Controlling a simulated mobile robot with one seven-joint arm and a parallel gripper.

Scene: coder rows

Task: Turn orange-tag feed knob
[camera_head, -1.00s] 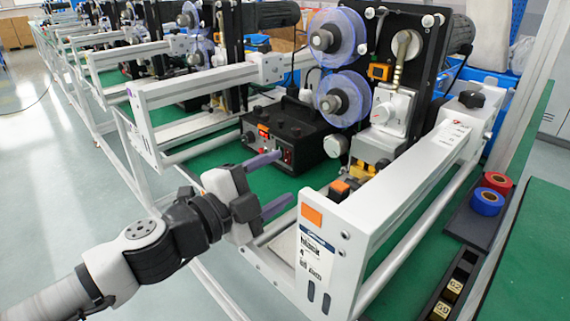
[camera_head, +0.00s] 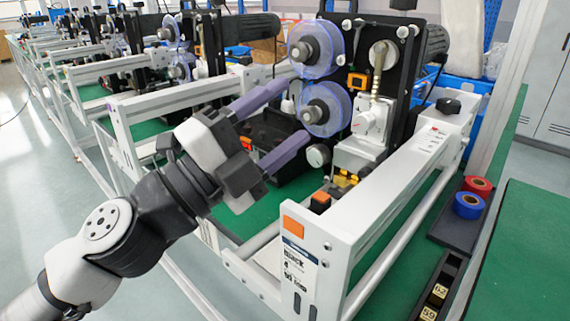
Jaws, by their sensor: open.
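The nearest machine carries an orange tag (camera_head: 294,227) on the front end of its white frame. A round grey knob (camera_head: 318,155) sits low on this machine, below the lower blue reel (camera_head: 338,110). A white dial (camera_head: 368,122) is to its right, and a black knob (camera_head: 448,106) tops the frame's far end. I cannot tell which is the feed knob. My gripper (camera_head: 297,111) is open, with two purple fingers pointing up and right. In the picture, the lower fingertip is just above and left of the grey knob. No contact is clear. The fingers partly cover a black control box (camera_head: 275,135).
White frame rails (camera_head: 405,190) run along the machine's right side. Red tape (camera_head: 477,186) and blue tape (camera_head: 468,205) rolls lie on a dark tray at right. A green mat (camera_head: 520,255) lies beyond. More machines recede at left, beside open floor.

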